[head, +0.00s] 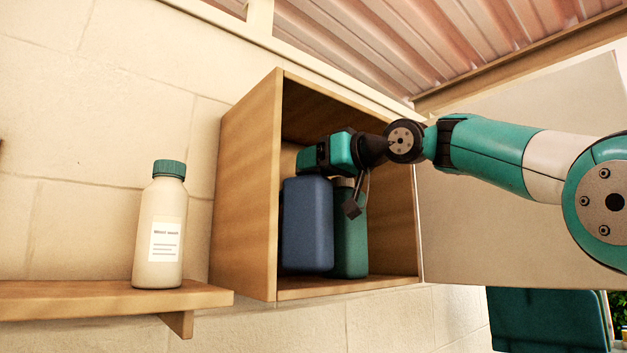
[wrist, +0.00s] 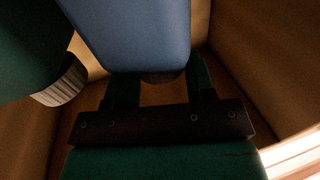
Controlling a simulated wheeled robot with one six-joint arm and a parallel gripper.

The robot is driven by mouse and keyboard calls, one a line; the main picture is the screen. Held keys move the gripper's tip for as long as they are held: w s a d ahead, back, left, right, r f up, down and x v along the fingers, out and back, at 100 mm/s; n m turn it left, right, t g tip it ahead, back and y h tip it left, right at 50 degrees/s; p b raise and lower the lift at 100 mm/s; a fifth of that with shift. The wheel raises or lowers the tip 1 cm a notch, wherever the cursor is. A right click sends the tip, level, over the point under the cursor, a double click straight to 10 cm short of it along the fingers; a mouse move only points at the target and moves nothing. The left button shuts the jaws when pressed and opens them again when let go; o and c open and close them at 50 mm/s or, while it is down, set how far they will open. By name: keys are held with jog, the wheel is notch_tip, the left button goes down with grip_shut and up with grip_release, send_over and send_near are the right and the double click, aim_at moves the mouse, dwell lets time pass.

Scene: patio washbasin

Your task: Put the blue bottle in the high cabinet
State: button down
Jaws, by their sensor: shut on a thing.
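The blue bottle (head: 307,225) is upright inside the open high cabinet (head: 244,195), towards its left side. My gripper (wrist: 160,82) is shut on it near its top, with a finger on each side in the wrist view, where the blue body (wrist: 135,30) fills the upper middle. The bottle's cap is mostly hidden by my gripper. In the head view my gripper reaches into the cabinet from the right, above the bottle. I cannot tell whether the bottle's base touches the cabinet floor (head: 350,286).
A green bottle (head: 352,235) stands inside the cabinet, just right of the blue one and partly hidden. The cabinet door (head: 520,235) is swung open to the right, behind my arm. A cream bottle with a green cap (head: 160,225) stands on the wooden shelf (head: 85,303) at left.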

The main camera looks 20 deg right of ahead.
jog(key=shift+f+b, duration=0.4)
jog(key=shift+f, duration=0.4)
jog(key=shift+r, duration=0.1)
jog(key=shift+c, duration=2.4)
grip_release()
jog(key=shift+d, duration=0.1)
jog(key=shift+s, duration=0.1)
jog(key=b+v, duration=0.3)
jog(key=v, duration=0.9)
jog(key=shift+f, duration=0.2)
